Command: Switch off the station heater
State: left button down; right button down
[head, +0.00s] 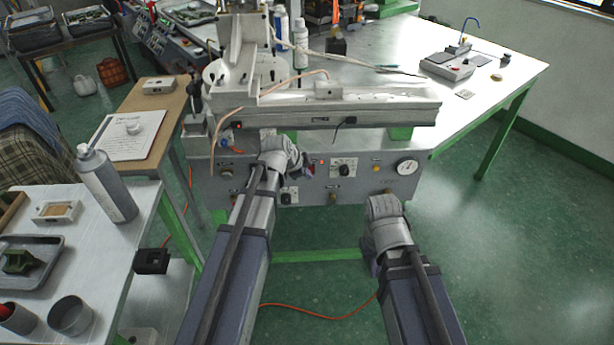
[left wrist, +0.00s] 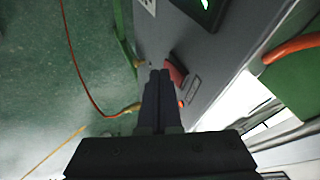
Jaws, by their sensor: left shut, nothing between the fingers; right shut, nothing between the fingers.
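The wax station's grey control panel (head: 260,188) faces me in the head view, with knobs, small lights and a round gauge. My left gripper (left wrist: 160,74) is shut and empty in the left wrist view. Its fingertips are beside a red-orange switch or knob (left wrist: 177,74) on the panel; I cannot tell whether they touch it. In the head view, my left wrist covers part of the panel and its fingers are hard to make out. A small red light (head: 321,161) shows on the panel. My right wrist is low in front of the panel; its fingers are hidden.
A black selector knob (head: 344,171) and the gauge (head: 407,167) are right of my left wrist. A side table with a spray can (head: 105,183) stands at left. An orange cable (head: 320,316) lies on the floor. Open floor is at right.

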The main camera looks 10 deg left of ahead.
pick_arm(q)
jog(key=shift+w+f+t+b, duration=0.15)
jog(key=shift+w+t+b, duration=0.1)
jog(key=shift+t+b, duration=0.35)
jog(key=shift+r+p, duration=0.75)
jog(key=shift+r, duration=0.15)
